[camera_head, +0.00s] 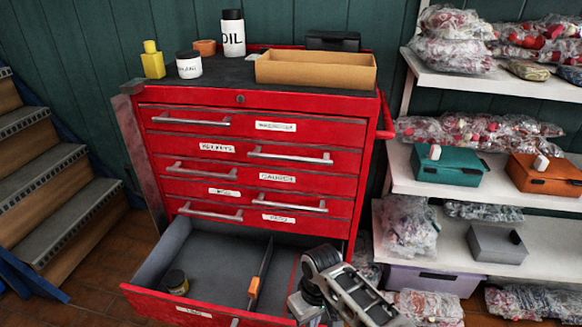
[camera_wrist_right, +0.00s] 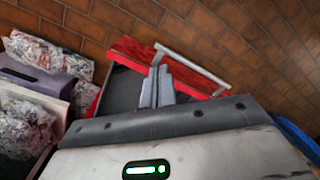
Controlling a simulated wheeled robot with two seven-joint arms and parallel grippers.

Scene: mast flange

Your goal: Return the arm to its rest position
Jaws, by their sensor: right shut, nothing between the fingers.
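My right arm (camera_head: 350,289) comes in at the bottom of the head view, in front of the cabinet's right side, and overlaps the right end of the open drawer. In the right wrist view my right gripper (camera_wrist_right: 157,87) has its two grey fingers together with nothing between them. Behind the fingers is the open bottom drawer (camera_wrist_right: 119,88); I cannot tell how far above it they are. My left gripper is not in view.
The red tool cabinet (camera_head: 240,97) has its bottom drawer (camera_head: 205,262) pulled out, with a small dark jar (camera_head: 176,281) and an orange-and-black item (camera_head: 254,286) inside. White shelves (camera_head: 500,84) with bagged goods stand close on the right. Steps (camera_head: 50,180) stand at the left.

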